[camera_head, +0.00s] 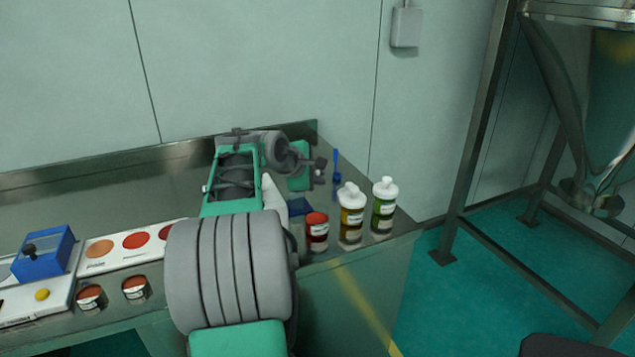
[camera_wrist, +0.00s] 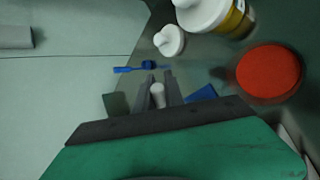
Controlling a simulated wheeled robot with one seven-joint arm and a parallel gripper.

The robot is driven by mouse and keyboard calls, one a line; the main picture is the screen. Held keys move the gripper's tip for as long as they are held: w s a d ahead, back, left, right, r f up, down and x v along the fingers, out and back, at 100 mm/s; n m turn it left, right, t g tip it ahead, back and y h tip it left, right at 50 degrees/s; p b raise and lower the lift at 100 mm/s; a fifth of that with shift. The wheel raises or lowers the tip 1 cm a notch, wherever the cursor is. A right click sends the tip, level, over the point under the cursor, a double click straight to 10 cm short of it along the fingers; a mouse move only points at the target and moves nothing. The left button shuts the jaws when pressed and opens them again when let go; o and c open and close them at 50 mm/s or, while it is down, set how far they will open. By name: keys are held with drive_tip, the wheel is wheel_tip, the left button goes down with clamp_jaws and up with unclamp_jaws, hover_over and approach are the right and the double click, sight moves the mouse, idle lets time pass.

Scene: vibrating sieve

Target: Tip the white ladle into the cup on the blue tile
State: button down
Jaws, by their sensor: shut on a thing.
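My gripper (camera_head: 320,172) is over the back right of the steel bench in the head view. In the wrist view its fingers (camera_wrist: 158,88) are shut on a small pale, rounded piece (camera_wrist: 157,96), which looks like part of the white ladle. The rest of the ladle is hidden. A blue tile (camera_head: 300,206) lies on the bench below and in front of the gripper; part of it shows right of the fingers in the wrist view (camera_wrist: 201,93). I cannot make out a cup on the tile.
A red-filled jar (camera_head: 317,232), a yellow bottle (camera_head: 351,215) and a green bottle (camera_head: 384,207) stand near the bench's right front. A blue utensil (camera_head: 336,166) is behind the gripper. A blue box (camera_head: 43,254) and sample board (camera_head: 100,263) are at left.

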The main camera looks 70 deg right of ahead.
drive_tip(key=shift+s+a+f+m+t+b, duration=0.15)
drive_tip(key=shift+f+t+b, duration=0.15)
drive_tip(key=shift+b, duration=0.85)
drive_tip(key=shift+s+d+f+m+t+b, duration=0.15)
drive_tip(key=shift+f+t+b, duration=0.1)
drive_tip(key=shift+b, duration=0.85)
drive_tip(key=t+b, duration=0.1)
drive_tip(key=b, duration=0.2)
drive_tip(key=f+m+h+b, duration=0.1)
drive_tip(key=b, duration=0.3)
drive_tip(key=shift+s+a+f+t, duration=0.1)
drive_tip(key=shift+f+t, duration=0.15)
drive_tip(key=shift+t, duration=0.1)
